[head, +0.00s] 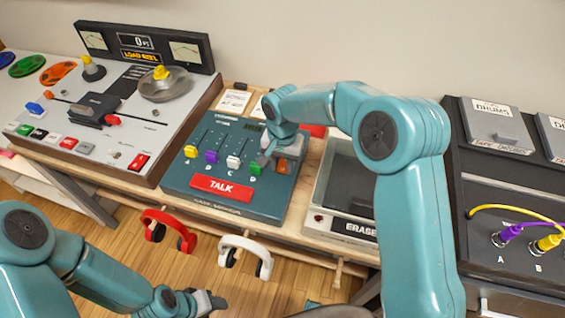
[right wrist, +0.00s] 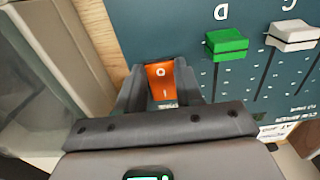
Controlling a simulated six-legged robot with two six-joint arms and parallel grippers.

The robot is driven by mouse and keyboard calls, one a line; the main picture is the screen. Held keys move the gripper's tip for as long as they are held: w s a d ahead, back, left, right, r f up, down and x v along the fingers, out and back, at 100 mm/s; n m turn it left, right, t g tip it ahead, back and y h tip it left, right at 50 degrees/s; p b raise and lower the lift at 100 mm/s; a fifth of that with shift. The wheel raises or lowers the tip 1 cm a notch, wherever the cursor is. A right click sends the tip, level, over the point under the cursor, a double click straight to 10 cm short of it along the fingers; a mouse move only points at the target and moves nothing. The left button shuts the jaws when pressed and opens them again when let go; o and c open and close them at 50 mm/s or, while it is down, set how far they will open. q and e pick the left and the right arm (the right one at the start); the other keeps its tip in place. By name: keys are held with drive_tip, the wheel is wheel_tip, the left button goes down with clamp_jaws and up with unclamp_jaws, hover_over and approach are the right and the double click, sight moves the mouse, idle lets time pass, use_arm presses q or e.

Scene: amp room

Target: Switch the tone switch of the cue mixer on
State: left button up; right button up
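The cue mixer (head: 232,135) is a teal panel with a red TALK bar and several sliders. Its orange rocker switch, marked O and I, shows in the right wrist view (right wrist: 161,82) and partly in the head view (head: 282,167). My right gripper (head: 268,158) is over the panel's right side. In the right wrist view its dark fingers (right wrist: 158,85) stand apart, one on each side of the orange rocker, with nothing held. Whether they touch it I cannot tell. My left gripper (head: 208,302) is low at the front, away from the mixer; its opening is unclear.
A green slider knob (right wrist: 227,42) and a white one (right wrist: 294,36) are beside the rocker. A grey tape machine (head: 110,110) stands left, an eraser box (head: 345,185) right. Red (head: 170,228) and white headphones (head: 245,250) hang at the front edge.

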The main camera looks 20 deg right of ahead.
drive_tip(key=c, duration=0.4)
drive_tip(key=shift+o, duration=0.2)
drive_tip(key=p, duration=0.2)
drive_tip(key=r+g+p, duration=0.1)
drive_tip(key=shift+w+d+y+p, duration=0.15)
drive_tip(key=shift+w+y+p, duration=0.05)
drive_tip(key=shift+y+p, duration=0.2)
drive_tip(key=shift+w+d+f+g+y+p, duration=0.1)
drive_tip(key=shift+w+f+g+y+p, duration=0.1)
drive_tip(key=shift+g+y+p, duration=0.35)
drive_tip(key=o, duration=1)
drive_tip(key=shift+o, duration=0.2)
drive_tip(key=v, duration=0.8)
wheel_tip(320, 180, up, 8)
drive_tip(key=p, duration=0.1)
hover_over(285, 161)
drive_tip(key=w+d, duration=0.1)
drive_tip(key=w, duration=0.1)
drive_tip(key=shift+s+d, duration=0.1)
drive_tip(key=shift+d, duration=0.1)
